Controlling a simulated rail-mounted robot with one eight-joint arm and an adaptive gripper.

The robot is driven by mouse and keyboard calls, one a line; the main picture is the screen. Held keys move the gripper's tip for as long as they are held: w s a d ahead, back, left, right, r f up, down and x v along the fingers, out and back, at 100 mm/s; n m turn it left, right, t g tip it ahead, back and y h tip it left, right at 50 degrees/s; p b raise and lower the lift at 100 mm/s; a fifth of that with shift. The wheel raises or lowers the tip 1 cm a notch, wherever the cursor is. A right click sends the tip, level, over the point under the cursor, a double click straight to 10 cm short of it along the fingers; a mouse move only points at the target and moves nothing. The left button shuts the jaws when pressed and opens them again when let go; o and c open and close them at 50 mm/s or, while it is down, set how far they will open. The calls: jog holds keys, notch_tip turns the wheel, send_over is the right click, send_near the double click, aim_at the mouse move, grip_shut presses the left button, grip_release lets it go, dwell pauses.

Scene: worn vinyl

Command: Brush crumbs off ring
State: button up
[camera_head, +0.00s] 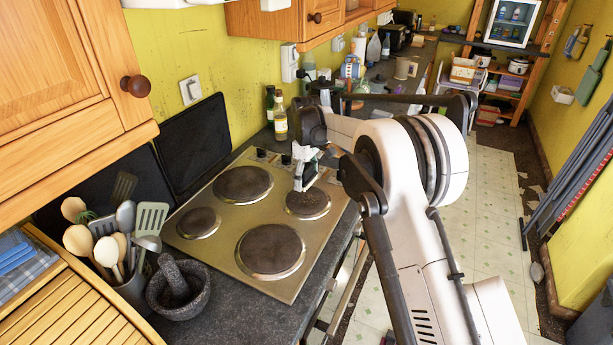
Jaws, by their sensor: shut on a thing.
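The steel hob (222,247) is set in the dark worktop and has several dark rings. My gripper (305,184) is over the right-hand ring (309,204), low and close to it. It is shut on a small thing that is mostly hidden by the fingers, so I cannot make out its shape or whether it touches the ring. The other rings are the back ring (242,184), the left ring (198,223) and the large front ring (271,252). I cannot make out crumbs on any ring at this size.
A stone mortar with pestle (178,290) and a pot of utensils (131,290) stand left of the hob. Bottles (280,120) stand behind it. A wooden wall cupboard (70,80) overhangs the left. The worktop in front of the hob (235,318) is clear.

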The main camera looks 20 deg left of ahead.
aim_at(307, 199)
jog(key=shift+d+f+b, duration=0.1)
jog(key=shift+b, duration=0.35)
jog(key=shift+f+b, duration=1.8)
jog(key=shift+f, duration=0.75)
jog(key=shift+b, duration=0.6)
jog(key=shift+w+a, duration=0.15)
jog(key=shift+a, duration=1.05)
jog(key=shift+w+a, duration=0.15)
jog(key=shift+a, duration=1.05)
jog(key=shift+f+b, duration=0.75)
jog(key=shift+f, duration=0.1)
jog(key=shift+d, duration=0.1)
jog(key=shift+s+d+b, duration=0.15)
jog(key=shift+d+b, duration=0.3)
jog(key=shift+d, duration=0.7)
jog(key=shift+s+d+b, duration=0.15)
jog(key=shift+d+b, duration=0.25)
jog(key=shift+d, duration=0.75)
